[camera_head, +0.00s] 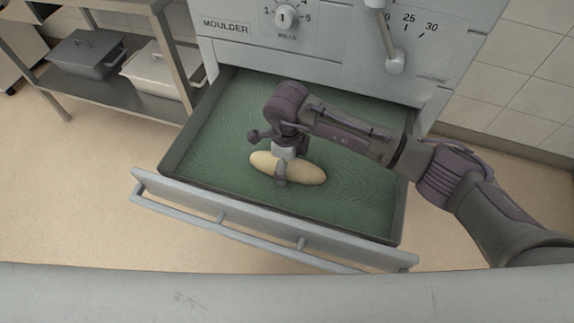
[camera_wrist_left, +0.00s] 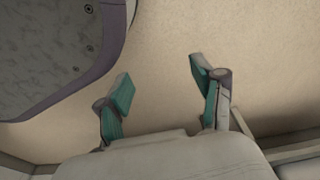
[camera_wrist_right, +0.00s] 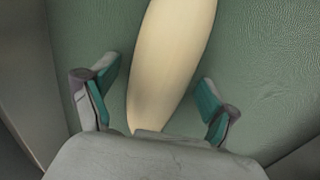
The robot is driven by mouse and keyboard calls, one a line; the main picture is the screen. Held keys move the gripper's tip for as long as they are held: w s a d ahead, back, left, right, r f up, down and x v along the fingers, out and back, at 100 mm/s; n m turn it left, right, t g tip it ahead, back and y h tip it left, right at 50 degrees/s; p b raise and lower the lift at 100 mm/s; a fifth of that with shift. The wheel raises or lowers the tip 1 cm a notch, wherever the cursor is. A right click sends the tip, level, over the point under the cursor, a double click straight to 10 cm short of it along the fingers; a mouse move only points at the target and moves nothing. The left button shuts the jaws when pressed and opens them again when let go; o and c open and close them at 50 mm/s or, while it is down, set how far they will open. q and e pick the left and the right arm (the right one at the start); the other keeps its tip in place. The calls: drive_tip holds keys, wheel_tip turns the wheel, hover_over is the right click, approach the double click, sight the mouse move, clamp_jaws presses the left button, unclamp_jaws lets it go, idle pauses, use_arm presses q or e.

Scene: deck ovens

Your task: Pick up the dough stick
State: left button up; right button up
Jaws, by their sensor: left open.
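The dough stick (camera_head: 306,171) is a pale, tapered loaf shape lying in the green-lined open drawer (camera_head: 350,205) of the moulder. My right gripper (camera_head: 282,172) is over it from above, with a finger in front of its near side. In the right wrist view the dough stick (camera_wrist_right: 170,60) runs between the two open teal-padded fingers of the right gripper (camera_wrist_right: 155,95), with gaps on both sides. My left gripper (camera_wrist_left: 160,95) is open and empty in the left wrist view, above the beige floor. It does not show in the head view.
The drawer's front with its bar handle (camera_head: 250,232) faces me. The moulder's panel (camera_head: 290,40) with knobs rises behind the drawer. At the left a metal rack holds a dark lidded bin (camera_head: 88,55) and a light lidded bin (camera_head: 160,72).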

drive_tip(key=c, duration=1.2)
drive_tip(key=shift+o, duration=0.2)
drive_tip(key=shift+r, duration=0.1)
